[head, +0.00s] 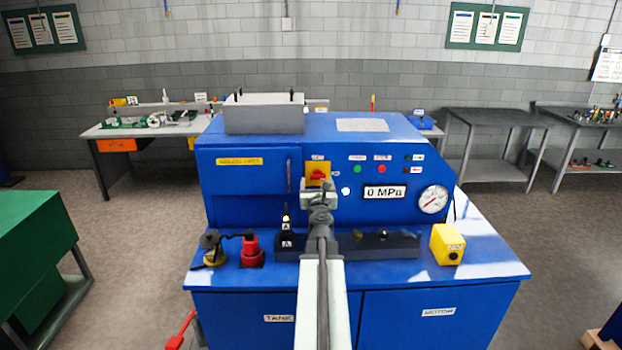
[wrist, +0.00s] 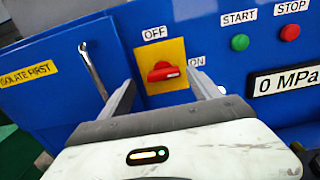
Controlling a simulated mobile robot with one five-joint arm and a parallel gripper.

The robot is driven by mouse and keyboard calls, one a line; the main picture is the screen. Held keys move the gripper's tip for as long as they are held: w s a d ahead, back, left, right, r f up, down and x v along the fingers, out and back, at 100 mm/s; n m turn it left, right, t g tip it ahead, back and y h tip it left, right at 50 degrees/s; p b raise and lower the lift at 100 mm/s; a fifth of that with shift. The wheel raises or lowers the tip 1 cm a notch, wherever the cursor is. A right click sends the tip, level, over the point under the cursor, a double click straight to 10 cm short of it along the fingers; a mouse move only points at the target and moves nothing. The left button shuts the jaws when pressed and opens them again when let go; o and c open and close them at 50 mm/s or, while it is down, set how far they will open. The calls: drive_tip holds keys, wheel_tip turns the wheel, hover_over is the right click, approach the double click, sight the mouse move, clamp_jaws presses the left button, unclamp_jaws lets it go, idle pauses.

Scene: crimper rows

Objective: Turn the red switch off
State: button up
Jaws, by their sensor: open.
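The red switch (wrist: 163,71) is a knob on a yellow plate (wrist: 158,52) on the blue machine's front panel. Its handle lies roughly level, with its pale-marked end toward the ON label (wrist: 197,62) at the right. The OFF label (wrist: 154,33) is above the plate. My gripper (wrist: 160,82) is open and empty, with one finger to each side of the switch in the wrist view. I cannot tell how much depth is left between fingertips and knob. In the head view the switch (head: 318,174) shows just above my gripper (head: 321,190).
A metal rod-like handle (wrist: 93,70) is left of the plate. Green START (wrist: 239,42) and red STOP (wrist: 289,33) buttons and a 0 MPa display (wrist: 288,82) are to the right. A yellow box (head: 447,244) and a red part (head: 251,250) stand on the blue ledge.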

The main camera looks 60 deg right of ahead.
sight(318, 178)
drive_tip(key=x, duration=0.3)
drive_tip(key=shift+s+d, duration=0.1)
drive_tip(key=shift+d, duration=0.2)
drive_tip(key=shift+a, duration=0.1)
drive_tip(key=c, duration=1.4)
